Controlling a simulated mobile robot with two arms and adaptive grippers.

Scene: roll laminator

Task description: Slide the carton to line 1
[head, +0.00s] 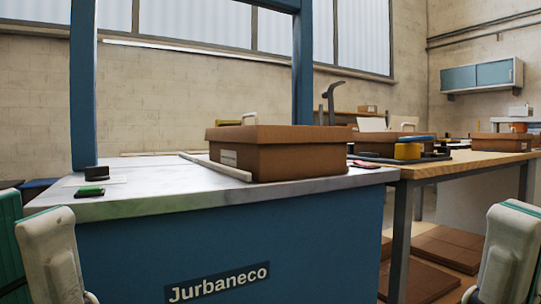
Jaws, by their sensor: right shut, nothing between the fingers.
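A brown lidded carton (300,158) with a pale label on its side sits on the light marbled top (150,200) of the blue machine marked "Jurbaneco". A pale strip (215,166) lies on the top along the carton's left side. I cannot make out any marking that reads as line 1. My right gripper (470,295) shows only in part at the bottom right edge; it is shut and empty, well apart from the carton. My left gripper (91,297) barely shows at the bottom left, also apart from the carton, and its fingers are mostly hidden.
A black round thing (97,173) and a small green-topped item (90,191) lie at the top's left end. Blue posts (84,90) rise behind. Flat brown cartons (445,245) lie below.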

